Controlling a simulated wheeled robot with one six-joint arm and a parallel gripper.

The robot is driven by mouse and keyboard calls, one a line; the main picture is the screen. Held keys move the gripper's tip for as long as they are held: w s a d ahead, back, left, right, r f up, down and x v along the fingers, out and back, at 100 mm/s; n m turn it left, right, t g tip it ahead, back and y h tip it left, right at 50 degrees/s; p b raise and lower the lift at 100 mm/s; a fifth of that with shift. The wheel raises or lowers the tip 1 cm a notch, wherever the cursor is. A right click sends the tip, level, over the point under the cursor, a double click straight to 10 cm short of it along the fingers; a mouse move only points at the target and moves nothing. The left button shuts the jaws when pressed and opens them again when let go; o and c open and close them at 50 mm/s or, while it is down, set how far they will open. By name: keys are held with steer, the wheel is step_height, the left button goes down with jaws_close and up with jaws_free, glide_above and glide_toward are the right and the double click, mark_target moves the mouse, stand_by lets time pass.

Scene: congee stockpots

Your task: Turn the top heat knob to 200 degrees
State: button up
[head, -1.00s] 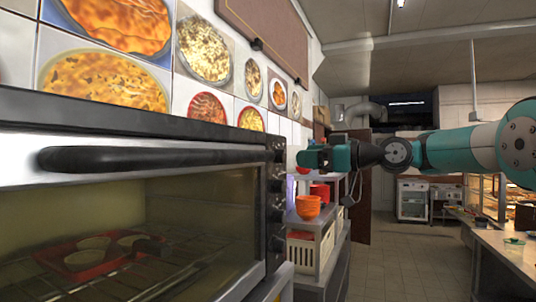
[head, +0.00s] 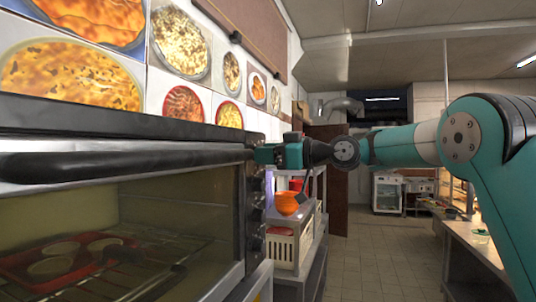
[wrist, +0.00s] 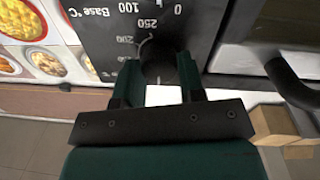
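The black toaster oven's control panel (wrist: 100,40) faces my gripper in the wrist view, its dial text upside down, with "Base °C", 0, 100, 200 and 250 legible. The dark top knob (wrist: 157,62) sits between the two green fingers of my gripper (wrist: 157,75). The fingers are apart, one on each side of the knob; I cannot make out firm contact. The knob's pointer is not clear. In the head view my gripper (head: 262,154) is at the upper part of the oven's right-hand panel and hides the top knob. Lower knobs (head: 255,243) show below.
The oven's door handle (head: 120,160) sticks out at the left; it also shows at right in the wrist view (wrist: 290,85). Red tray (head: 65,258) is inside the oven. A shelf with orange bowls (head: 288,203) stands beyond. The aisle floor (head: 385,255) is clear.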

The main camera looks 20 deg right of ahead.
steer(key=shift+m, duration=0.4)
steer(key=m+p, duration=0.9)
steer(key=m, duration=0.2)
steer(key=m+g+p, duration=0.1)
steer(key=m+p, duration=0.8)
steer(key=m, duration=0.2)
steer(key=shift+w+d+f+g, duration=0.15)
steer(key=shift+g, duration=0.15)
stand_by(0.3)
steer(key=o, duration=0.9)
steer(key=shift+d, duration=0.1)
